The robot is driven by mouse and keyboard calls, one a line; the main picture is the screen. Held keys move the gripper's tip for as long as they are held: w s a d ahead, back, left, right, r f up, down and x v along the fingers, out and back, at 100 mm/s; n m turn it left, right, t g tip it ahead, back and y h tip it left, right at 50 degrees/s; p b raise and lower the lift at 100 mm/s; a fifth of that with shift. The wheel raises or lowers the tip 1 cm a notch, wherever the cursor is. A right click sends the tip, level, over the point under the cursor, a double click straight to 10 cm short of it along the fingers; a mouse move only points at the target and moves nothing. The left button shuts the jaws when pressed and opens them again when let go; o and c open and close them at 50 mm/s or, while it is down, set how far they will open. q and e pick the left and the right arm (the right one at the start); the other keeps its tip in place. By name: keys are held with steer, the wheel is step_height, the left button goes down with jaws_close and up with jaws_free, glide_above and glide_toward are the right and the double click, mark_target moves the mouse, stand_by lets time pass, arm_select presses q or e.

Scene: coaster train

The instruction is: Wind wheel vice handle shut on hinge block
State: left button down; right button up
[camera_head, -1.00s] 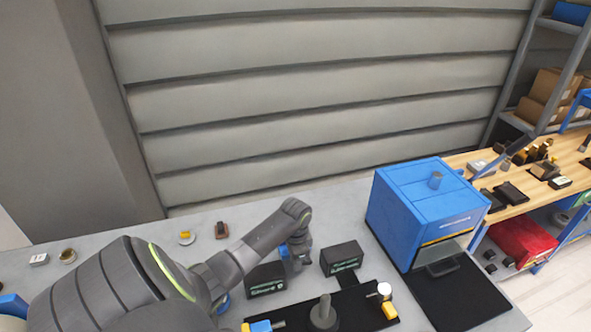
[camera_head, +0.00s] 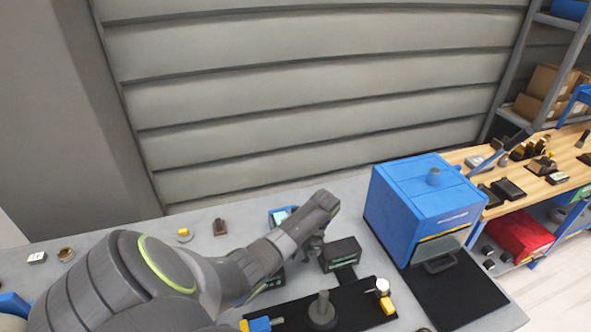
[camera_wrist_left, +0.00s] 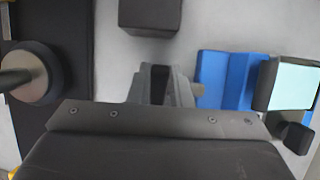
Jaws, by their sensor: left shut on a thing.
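My left gripper (camera_head: 315,243) reaches over the bench beside a black labelled box (camera_head: 341,254). In the left wrist view its grey fingers (camera_wrist_left: 164,86) are close together around a small dark thing, too hidden to identify. A black mat (camera_head: 355,312) in front carries an upright grey post on a round base (camera_head: 322,312); the post also shows in the wrist view (camera_wrist_left: 35,72). A blue and yellow piece (camera_head: 261,324) and a white-knobbed yellow piece (camera_head: 385,297) sit at the mat's sides. I cannot tell which part is the vice handle or hinge block. My right gripper is out of view.
A blue device with a pale screen (camera_head: 283,215) stands behind my left arm. A large blue cabinet (camera_head: 420,205) stands to the right, with a dark mat (camera_head: 455,295) in front. Small parts lie at the back left. A wooden bench (camera_head: 520,170) stands beyond.

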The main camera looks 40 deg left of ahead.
arm_select(q)
steer(key=shift+w+d+r+g+y+b, duration=0.15)
steer(key=shift+g+y, duration=0.1)
steer(key=shift+g, duration=0.25)
steer(key=shift+w+f+g+y+b, duration=0.15)
steer(key=shift+g+y, duration=0.1)
steer(key=shift+g, duration=0.25)
steer(key=shift+r, duration=0.15)
steer(key=c, duration=1.3)
jaws_free()
